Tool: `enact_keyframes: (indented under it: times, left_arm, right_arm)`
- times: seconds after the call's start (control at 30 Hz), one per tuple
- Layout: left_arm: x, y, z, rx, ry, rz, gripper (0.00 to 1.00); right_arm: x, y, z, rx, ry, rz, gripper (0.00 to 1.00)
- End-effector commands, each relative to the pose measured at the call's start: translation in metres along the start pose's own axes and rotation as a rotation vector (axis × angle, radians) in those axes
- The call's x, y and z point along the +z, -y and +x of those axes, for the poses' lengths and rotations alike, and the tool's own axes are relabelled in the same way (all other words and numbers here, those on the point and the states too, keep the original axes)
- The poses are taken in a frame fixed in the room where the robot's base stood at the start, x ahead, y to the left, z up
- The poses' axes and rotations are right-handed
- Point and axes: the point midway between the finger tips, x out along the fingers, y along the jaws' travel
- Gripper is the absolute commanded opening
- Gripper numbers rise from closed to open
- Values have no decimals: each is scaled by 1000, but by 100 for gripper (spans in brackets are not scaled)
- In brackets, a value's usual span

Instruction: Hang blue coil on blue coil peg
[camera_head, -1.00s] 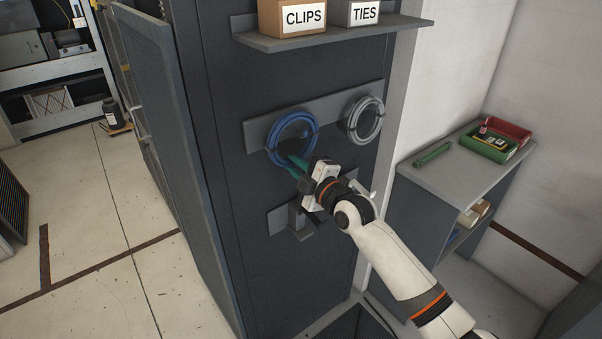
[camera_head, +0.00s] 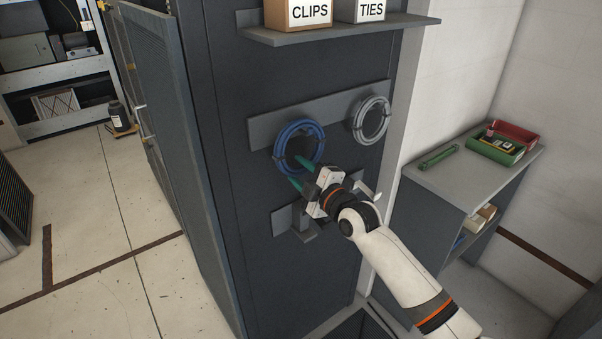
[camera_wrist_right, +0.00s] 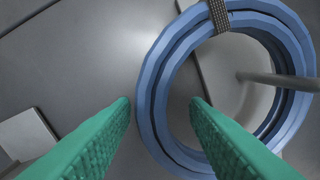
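The blue coil (camera_head: 280,151) hangs against the left part of the grey peg plate (camera_head: 342,116) on the dark cabinet. In the right wrist view the coil (camera_wrist_right: 152,98) is a ring with a dark tie, and a grey rod-like peg (camera_wrist_right: 270,79) crosses its ring on the right. My right gripper (camera_head: 297,171) is at the coil's lower edge with its green fingers spread. The wrist view shows the gripper (camera_wrist_right: 160,102) open, the coil's near side lying beyond the gap between the fingers. Nothing is clamped. My left gripper is out of view.
A grey coil (camera_head: 357,119) hangs to the right on the same plate. A lower bracket (camera_head: 304,235) sticks out below my right gripper. A shelf (camera_head: 350,30) with CLIPS and TIES boxes juts out above. An open cabinet door (camera_head: 165,140) stands left.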

Motion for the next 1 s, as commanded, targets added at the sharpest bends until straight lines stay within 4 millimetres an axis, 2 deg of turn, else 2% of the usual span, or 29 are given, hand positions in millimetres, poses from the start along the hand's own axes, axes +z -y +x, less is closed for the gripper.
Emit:
enact_keyframes:
  times: [0.27, 0.43, 0.8, 1.0]
  left_arm:
    - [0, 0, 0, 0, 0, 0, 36]
    - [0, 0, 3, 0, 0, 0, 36]
    - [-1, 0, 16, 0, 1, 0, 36]
    - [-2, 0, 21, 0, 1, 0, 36]
  right_arm:
    - [-1, -3, -1, 5, -2, 1, 42]
    - [-2, -3, -14, 4, -2, 1, 42]
    - [-2, -4, -86, 3, -1, -2, 42]
    - [-2, -2, -113, 2, -2, 0, 42]
